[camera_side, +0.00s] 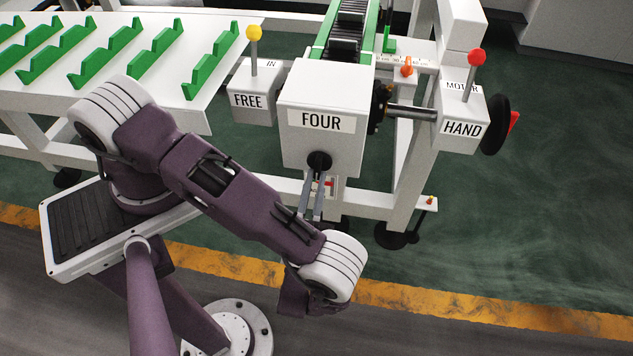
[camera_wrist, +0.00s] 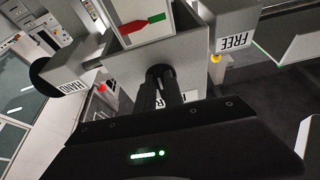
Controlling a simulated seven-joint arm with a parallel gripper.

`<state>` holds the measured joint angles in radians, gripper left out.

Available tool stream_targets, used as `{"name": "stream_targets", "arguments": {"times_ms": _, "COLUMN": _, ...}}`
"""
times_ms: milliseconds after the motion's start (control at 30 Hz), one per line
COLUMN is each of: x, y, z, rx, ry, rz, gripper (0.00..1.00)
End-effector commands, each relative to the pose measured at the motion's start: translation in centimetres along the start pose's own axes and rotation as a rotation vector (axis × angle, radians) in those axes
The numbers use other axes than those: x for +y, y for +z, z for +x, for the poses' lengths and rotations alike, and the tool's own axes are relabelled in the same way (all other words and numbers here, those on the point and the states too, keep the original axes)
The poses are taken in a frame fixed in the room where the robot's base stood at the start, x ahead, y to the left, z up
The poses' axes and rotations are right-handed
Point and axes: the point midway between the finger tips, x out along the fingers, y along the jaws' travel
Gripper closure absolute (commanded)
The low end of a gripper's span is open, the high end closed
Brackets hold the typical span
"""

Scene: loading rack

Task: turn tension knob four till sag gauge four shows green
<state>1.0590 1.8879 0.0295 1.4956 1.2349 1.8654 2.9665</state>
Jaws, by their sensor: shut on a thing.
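A pale box labelled FOUR (camera_side: 321,95) stands at the front end of the green-sided conveyor. Its black tension knob (camera_side: 319,160) sits low on the front face, and shows in the wrist view (camera_wrist: 160,71). My gripper (camera_side: 317,178) is shut on the knob, reaching up from below; its dark fingers also show in the wrist view (camera_wrist: 160,88). The sag gauge (camera_wrist: 146,26) is a white plate with a red pointed shape at left and a green band at right, their ends meeting. In the side view the gauge (camera_side: 329,187) is mostly hidden behind my fingers.
A FREE box (camera_side: 252,101) with a yellow-knobbed lever stands left of the FOUR box. A HAND box (camera_side: 462,128) with a red-knobbed lever and a black wheel (camera_side: 496,124) stands at right. A white table (camera_side: 150,88) holds green notched racks at left.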

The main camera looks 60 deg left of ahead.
Motion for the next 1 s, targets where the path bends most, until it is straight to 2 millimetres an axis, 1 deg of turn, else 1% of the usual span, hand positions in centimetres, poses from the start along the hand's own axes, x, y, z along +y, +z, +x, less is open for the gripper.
{"name": "stream_targets", "arguments": {"times_ms": 567, "x": -0.03, "y": 0.05, "z": 0.01, "rx": -0.002, "ry": 0.01, "rz": 0.022, "gripper": 1.0}}
{"name": "stream_targets", "arguments": {"times_ms": 600, "x": -0.03, "y": 0.05, "z": 0.01, "rx": -0.002, "ry": 0.01, "rz": 0.022, "gripper": 0.8}}
{"name": "stream_targets", "arguments": {"times_ms": 667, "x": -0.04, "y": 0.04, "z": 0.01, "rx": -0.002, "ry": 0.01, "rz": 0.022, "gripper": 0.68}}
{"name": "stream_targets", "arguments": {"times_ms": 700, "x": -0.04, "y": 0.04, "z": 0.01, "rx": -0.002, "ry": 0.01, "rz": 0.022, "gripper": 0.65}}
{"name": "stream_targets", "arguments": {"times_ms": 1000, "x": -0.05, "y": 0.02, "z": -0.15, "rx": -0.001, "ry": 0.01, "rz": 0.022, "gripper": 0.65}}
